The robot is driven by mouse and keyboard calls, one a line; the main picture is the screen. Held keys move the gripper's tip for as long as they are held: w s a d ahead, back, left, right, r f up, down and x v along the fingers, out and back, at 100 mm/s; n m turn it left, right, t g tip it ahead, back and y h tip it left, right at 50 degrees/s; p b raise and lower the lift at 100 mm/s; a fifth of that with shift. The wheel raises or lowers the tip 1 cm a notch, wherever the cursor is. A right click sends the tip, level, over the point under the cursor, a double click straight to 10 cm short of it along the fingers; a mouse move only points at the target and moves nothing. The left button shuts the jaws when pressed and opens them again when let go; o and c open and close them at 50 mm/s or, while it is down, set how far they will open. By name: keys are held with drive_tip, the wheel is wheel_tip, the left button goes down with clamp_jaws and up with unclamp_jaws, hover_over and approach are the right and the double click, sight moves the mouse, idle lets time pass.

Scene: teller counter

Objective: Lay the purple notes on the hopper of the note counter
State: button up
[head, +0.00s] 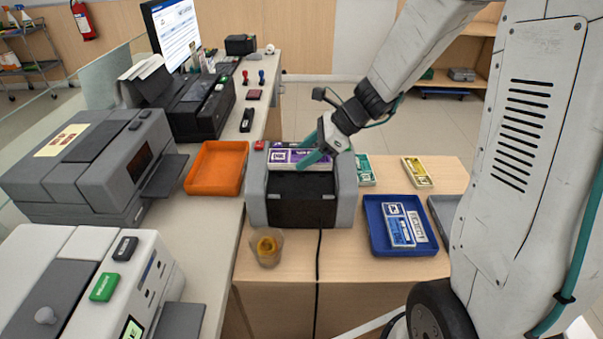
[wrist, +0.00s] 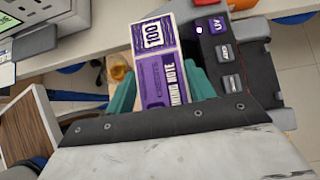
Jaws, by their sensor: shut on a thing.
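The purple notes (head: 287,156) are a banded bundle with purple and white print, at the top of the note counter (head: 348,190). My gripper (head: 323,155) is shut on them, with a teal finger on each side. In the wrist view the purple notes (wrist: 154,55) stick out between the teal fingers of my gripper (wrist: 160,88). The note counter is a grey machine with a dark front, and its buttons (wrist: 226,52) show beside the notes. The head view does not clearly show whether the notes touch the hopper, since my fingers cover part of it.
An orange tray (head: 190,183) stands left of the note counter. A blue tray (head: 377,239) with blue notes (head: 400,229) is at the right. Green notes (head: 364,170) and yellow notes (head: 416,172) lie behind it. A cup (head: 267,260) stands in front, near a black cable (head: 319,270).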

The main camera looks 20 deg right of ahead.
wheel_tip(320, 180, down, 7)
drive_tip(key=shift+r, duration=0.1)
drive_tip(key=shift+f, duration=0.2)
drive_tip(key=o, duration=1.1)
